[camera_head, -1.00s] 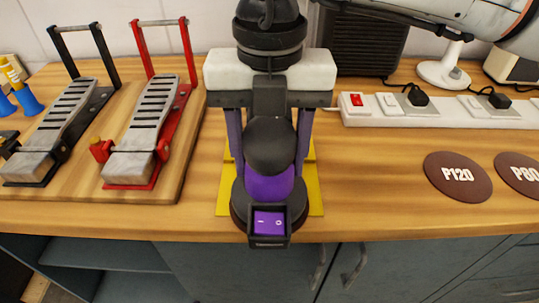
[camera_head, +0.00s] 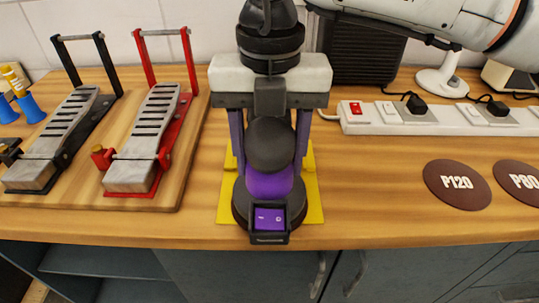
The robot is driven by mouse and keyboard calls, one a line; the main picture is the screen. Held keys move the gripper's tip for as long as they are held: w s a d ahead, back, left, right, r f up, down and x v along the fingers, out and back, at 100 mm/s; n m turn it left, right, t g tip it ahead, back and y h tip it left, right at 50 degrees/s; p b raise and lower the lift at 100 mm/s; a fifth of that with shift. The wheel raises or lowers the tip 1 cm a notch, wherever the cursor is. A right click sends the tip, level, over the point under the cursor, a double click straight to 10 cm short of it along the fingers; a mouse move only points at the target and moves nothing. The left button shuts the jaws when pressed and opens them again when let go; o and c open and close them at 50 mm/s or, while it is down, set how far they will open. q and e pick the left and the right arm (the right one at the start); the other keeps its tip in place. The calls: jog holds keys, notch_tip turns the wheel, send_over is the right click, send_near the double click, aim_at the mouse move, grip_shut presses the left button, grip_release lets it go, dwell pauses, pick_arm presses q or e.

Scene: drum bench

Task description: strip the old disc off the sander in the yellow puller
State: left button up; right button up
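The sander (camera_head: 268,187) has a dark grey rounded top, a purple body, a dark round base and a small purple switch box facing me. It stands over the yellow puller (camera_head: 312,210), which shows as a yellow plate around it near the bench's front edge. The disc under the sander and the puller's middle are hidden. My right gripper (camera_head: 269,158) comes down from above, its arm reaching in from the right. Its two fingers flank the sander's body and appear closed on it; the contact is partly hidden. My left gripper is not in view.
Black (camera_head: 62,130) and red (camera_head: 150,130) clamp-like holders stand on a wooden board at left. A white power strip (camera_head: 440,119) with plugs lies at back right. Dark discs marked P120 (camera_head: 457,184) and P80 (camera_head: 522,180) lie at right. Bench between sander and discs is clear.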

jog(key=shift+w+d+f+p, duration=0.1)
jog(key=shift+w+f+p, duration=0.1)
jog(key=shift+w, duration=0.8)
jog(key=shift+w+f+p, duration=0.1)
jog(key=shift+w+p, duration=0.1)
jog(key=shift+w, duration=1)
jog(key=shift+w+f, duration=0.1)
jog(key=shift+w, duration=0.25)
jog(key=shift+w+p, duration=0.3)
jog(key=shift+p, duration=0.05)
jog(key=shift+w, duration=0.5)
jog(key=shift+w+f, duration=0.1)
jog(key=shift+f, duration=0.1)
dwell(0.3)
jog(key=shift+w+d+r+p, duration=0.15)
jog(key=shift+r+p, duration=0.45)
jog(key=shift+r, duration=0.05)
dwell(1.0)
